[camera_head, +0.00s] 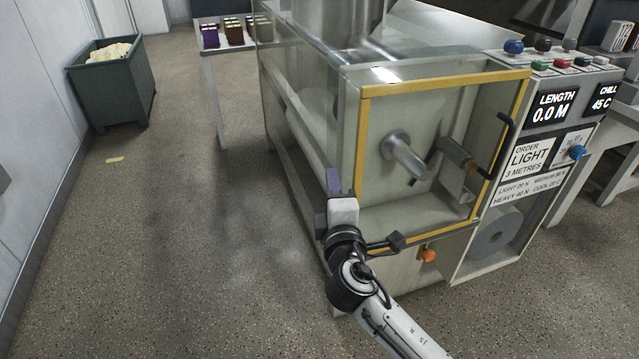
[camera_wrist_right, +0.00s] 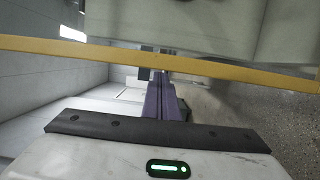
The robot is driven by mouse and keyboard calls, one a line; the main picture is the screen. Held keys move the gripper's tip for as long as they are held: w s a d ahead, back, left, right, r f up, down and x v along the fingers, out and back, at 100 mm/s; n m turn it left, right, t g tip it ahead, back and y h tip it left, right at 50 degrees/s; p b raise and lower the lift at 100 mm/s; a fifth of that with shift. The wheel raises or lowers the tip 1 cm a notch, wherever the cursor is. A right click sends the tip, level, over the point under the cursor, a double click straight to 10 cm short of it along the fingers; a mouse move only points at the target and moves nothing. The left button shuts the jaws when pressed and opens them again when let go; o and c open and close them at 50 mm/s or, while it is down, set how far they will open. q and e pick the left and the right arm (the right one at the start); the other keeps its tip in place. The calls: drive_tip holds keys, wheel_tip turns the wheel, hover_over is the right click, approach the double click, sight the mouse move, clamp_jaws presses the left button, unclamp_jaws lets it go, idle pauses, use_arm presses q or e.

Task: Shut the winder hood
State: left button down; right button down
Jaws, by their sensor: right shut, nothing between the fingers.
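The winder hood is a clear panel in a yellow frame (camera_head: 444,79) with a black handle (camera_head: 503,145) on its right side, at the front of the machine. The frame's upper right corner overlaps the control panel in the picture and seems to stand off from the machine. I cannot tell how wide the gap is. My right gripper (camera_head: 333,180), with purple fingers, is shut and empty beside the frame's left edge. In the right wrist view, the yellow bar (camera_wrist_right: 70,47) crosses just above the fingers (camera_wrist_right: 160,85); contact is unclear. My left gripper is out of view.
The control panel (camera_head: 528,158) with knobs and displays stands right of the hood. A metal winder shaft (camera_head: 405,158) shows through the hood. An orange knob (camera_head: 428,255) sits below it. A green bin (camera_head: 112,85) stands at the far left.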

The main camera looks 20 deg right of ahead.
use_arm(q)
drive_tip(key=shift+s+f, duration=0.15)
use_arm(e)
drive_tip(key=shift+d+f, duration=0.1)
drive_tip(key=shift+d, duration=0.2)
use_arm(q)
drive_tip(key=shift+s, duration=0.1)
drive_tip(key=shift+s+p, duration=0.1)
drive_tip(key=shift+p, duration=0.3)
use_arm(e)
drive_tip(key=d, duration=0.5)
drive_tip(key=shift+w, duration=0.15)
